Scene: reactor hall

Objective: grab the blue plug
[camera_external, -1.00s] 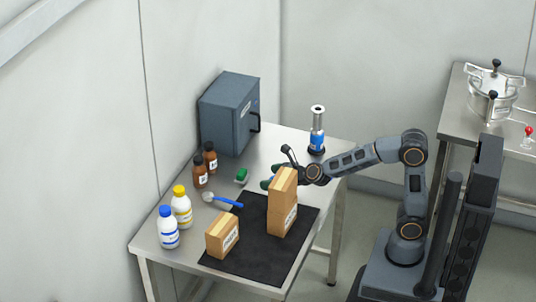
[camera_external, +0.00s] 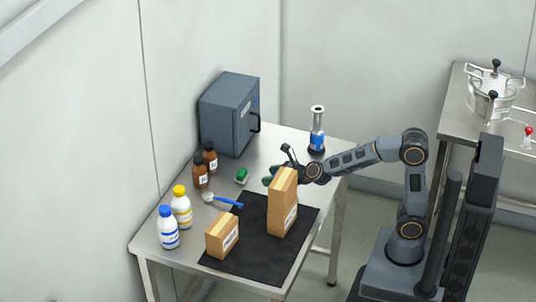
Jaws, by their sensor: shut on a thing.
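My gripper (camera_external: 269,181) is over the steel table, just behind the upper of two stacked cardboard boxes (camera_external: 283,191). Its green fingertips show only in part at the left edge of that box. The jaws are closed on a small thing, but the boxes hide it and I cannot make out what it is. I see no blue plug on the open parts of the table.
The lower box (camera_external: 283,219) and a single box (camera_external: 222,234) stand on a black mat (camera_external: 258,256). A blue-handled scoop (camera_external: 224,202), green block (camera_external: 242,175), brown bottles (camera_external: 201,174), white bottles (camera_external: 169,232), grey cabinet (camera_external: 224,116) and blue-banded cylinder (camera_external: 317,134) stand around.

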